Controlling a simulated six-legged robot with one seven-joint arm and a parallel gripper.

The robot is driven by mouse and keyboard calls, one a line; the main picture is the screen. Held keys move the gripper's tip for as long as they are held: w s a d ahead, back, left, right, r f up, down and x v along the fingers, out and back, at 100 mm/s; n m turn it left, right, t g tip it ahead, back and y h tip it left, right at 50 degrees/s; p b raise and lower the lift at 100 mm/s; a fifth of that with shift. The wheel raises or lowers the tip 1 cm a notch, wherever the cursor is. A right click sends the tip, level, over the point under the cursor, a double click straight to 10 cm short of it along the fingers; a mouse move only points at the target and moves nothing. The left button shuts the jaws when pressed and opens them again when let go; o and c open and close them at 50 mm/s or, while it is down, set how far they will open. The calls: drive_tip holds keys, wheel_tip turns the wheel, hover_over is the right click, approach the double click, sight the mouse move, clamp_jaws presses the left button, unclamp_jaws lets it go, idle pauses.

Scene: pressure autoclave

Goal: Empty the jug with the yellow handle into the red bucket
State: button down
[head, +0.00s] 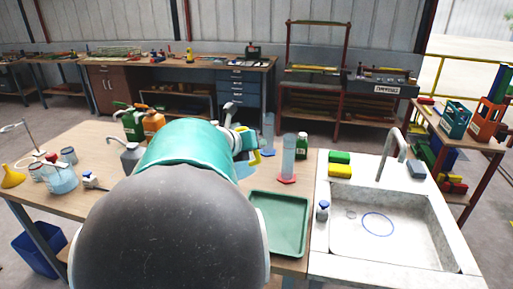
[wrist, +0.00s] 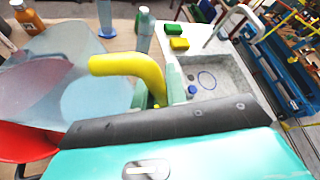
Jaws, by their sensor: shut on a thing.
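My gripper (wrist: 158,92) is shut on the yellow handle (wrist: 118,65) of a see-through bluish jug (wrist: 98,95). The jug fills the left of the wrist view, and its left end is cut off by the frame edge. I cannot tell its exact tilt or how much liquid is in it. In the head view, the handle (head: 268,152) and a bit of the jug (head: 245,168) show just past my arm, which hides the rest. A red bucket (wrist: 14,142) shows partly at the left edge of the wrist view, behind the jug. My arm may hide it in the head view.
A clear cylinder with a red base (head: 288,165) and a green bottle (head: 302,145) stand right of my gripper. A green tray (head: 303,222) lies beside the sink (head: 385,240). Green and orange cans (head: 152,124) and glassware (head: 62,182) stand on the left.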

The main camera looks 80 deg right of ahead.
sight(231, 129)
drive_tip(key=shift+w+f+n, duration=0.1)
drive_tip(key=shift+f+n, duration=0.15)
drive_tip(key=shift+n, duration=0.05)
drive_tip(key=shift+w+d+r+n+g+y, duration=0.2)
drive_tip(key=shift+w+n+g+y, duration=0.1)
drive_tip(key=shift+n+g, duration=0.35)
drive_tip(key=shift+w+r+n+g, duration=0.1)
drive_tip(key=shift+r+n+g, duration=0.15)
drive_tip(key=shift+n, duration=0.1)
drive_tip(key=shift+w+d+r+n+g+y, duration=0.3)
drive_tip(key=shift+w+d+r+n+g, duration=0.15)
drive_tip(key=shift+w+r+n+g, duration=0.45)
drive_tip(key=shift+s+f, duration=0.1)
drive_tip(key=shift+f, duration=0.1)
drive_tip(key=shift+w+d+r+n+g, duration=0.25)
drive_tip(key=shift+w+d+r+n, duration=0.05)
drive_tip(key=shift+w+n, duration=0.25)
drive_tip(key=shift+w+d+r+n+g, duration=0.3)
drive_tip(key=shift+w+n, duration=0.15)
drive_tip(key=shift+w, duration=0.1)
drive_tip(key=shift+w+d+r+n+g, duration=0.3)
drive_tip(key=shift+w+n, duration=0.15)
drive_tip(key=shift+w, duration=0.15)
drive_tip(key=shift+w+d+r+n+g, duration=0.2)
drive_tip(key=shift+w+d+r+n, duration=0.1)
drive_tip(key=shift+w+n, duration=0.25)
drive_tip(key=shift+w+d+r+n+g, duration=0.3)
drive_tip(key=shift+w+n, duration=0.1)
drive_tip(key=shift+w, duration=0.25)
idle(1.3)
